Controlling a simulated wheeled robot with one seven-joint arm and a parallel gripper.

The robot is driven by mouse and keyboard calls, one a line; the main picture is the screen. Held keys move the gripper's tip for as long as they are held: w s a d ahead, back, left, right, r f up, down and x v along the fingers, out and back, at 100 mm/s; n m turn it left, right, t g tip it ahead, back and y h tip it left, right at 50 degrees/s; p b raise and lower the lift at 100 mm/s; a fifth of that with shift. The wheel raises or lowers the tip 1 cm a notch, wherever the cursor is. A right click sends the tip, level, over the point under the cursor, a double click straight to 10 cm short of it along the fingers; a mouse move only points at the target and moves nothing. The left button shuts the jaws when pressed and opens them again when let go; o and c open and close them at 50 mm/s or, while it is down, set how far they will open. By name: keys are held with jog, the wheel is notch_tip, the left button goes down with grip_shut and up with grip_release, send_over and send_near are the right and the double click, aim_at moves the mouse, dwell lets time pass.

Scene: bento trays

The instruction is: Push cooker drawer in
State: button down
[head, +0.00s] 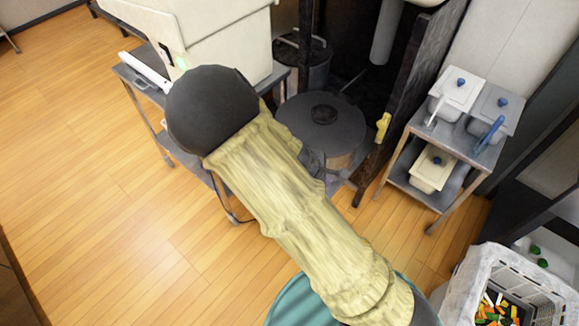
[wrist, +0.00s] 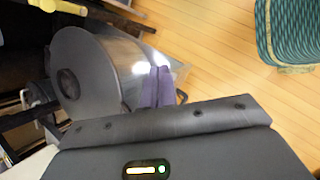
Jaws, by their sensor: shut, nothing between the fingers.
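A round pot-like cooker with a dark lid (head: 322,115) stands in the dark recess behind my arm. Its grey lid and shiny metal side also show in the wrist view (wrist: 82,72). A grey metal surface shows low around the cooker; I cannot tell if it is the drawer, or how far out that is. My gripper (wrist: 158,86) shows as two purple fingers, close together and empty, in front of the cooker's metal side. I cannot tell if they touch it. In the head view my sleeved arm mostly hides the gripper.
A metal table with a large white appliance (head: 215,35) stands left of the cooker. A yellow handle (head: 382,127) is on the dark post at right. A metal cart (head: 405,160) holds lidded containers. A food crate (head: 478,270) is lower right. The wooden floor at left is clear.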

jog(key=w+a+f+n+t+b, duration=0.2)
jog(key=a+f+n+t+b, duration=0.1)
jog(key=a+n, duration=0.4)
jog(key=w+a+f+n+t+b, duration=0.2)
jog(key=a+f+n+t+b, duration=0.1)
jog(key=a+n, duration=0.4)
jog(key=a+t+b, duration=0.1)
jog(key=b, duration=0.1)
jog(key=shift+w+a+f+b, duration=0.15)
jog(key=shift+w+f+b, duration=0.1)
jog(key=shift+b, duration=0.05)
jog(key=b+x, duration=0.2)
jog(key=x, duration=0.7)
jog(key=shift+w+f+b, duration=0.1)
jog(key=shift+w+b, duration=0.1)
jog(key=shift+b, duration=0.1)
jog(key=w, duration=0.1)
jog(key=w+d, duration=0.1)
jog(key=w, duration=0.1)
jog(key=w+b, duration=0.1)
jog(key=shift+w+d+f, duration=0.1)
jog(key=shift+w+d, duration=0.1)
jog(key=shift+d, duration=0.15)
